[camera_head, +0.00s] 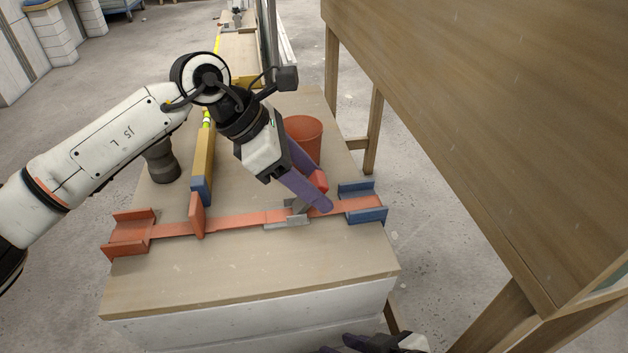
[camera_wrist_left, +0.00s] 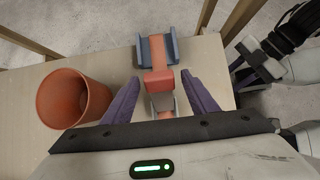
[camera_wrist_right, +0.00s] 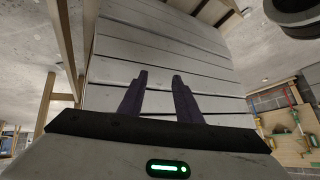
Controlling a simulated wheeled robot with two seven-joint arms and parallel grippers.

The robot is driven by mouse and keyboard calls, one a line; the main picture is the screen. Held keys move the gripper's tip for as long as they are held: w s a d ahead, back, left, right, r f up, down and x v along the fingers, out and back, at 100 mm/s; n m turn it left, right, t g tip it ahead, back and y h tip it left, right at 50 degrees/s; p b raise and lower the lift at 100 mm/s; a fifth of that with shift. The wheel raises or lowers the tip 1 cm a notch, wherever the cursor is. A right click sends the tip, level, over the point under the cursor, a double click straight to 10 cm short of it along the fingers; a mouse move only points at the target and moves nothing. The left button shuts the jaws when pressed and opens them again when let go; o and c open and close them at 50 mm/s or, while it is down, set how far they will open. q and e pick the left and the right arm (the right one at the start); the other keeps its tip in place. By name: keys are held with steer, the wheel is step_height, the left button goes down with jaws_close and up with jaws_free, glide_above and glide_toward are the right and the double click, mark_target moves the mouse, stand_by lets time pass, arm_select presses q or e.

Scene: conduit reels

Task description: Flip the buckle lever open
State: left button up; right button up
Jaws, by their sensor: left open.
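A flat orange strap (camera_head: 240,221) runs across the table from an orange bracket (camera_head: 131,232) at left to a blue bracket (camera_head: 364,203) at right. A grey buckle (camera_head: 286,222) sits on the strap, partly hidden by my left gripper. A red block-like end (camera_head: 319,180), seemingly the buckle lever's, shows at my left fingers; in the left wrist view the red end (camera_wrist_left: 162,81) lies between them, with gaps on both sides. My left gripper (camera_wrist_left: 163,86) is open over the buckle. My right gripper (camera_wrist_right: 159,76) has its fingers apart, empty, before the table's white slatted side.
An orange bucket (camera_head: 304,135) stands behind my left gripper. A yellow bar with a blue end (camera_head: 203,165) and an upright orange plate (camera_head: 197,215) stand left of the buckle. A large wooden panel (camera_head: 500,110) rises at right. The table's front strip (camera_head: 240,275) is clear.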

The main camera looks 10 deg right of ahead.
arm_select(q)
steer(key=p+v, duration=0.2)
steer(key=v, duration=0.8)
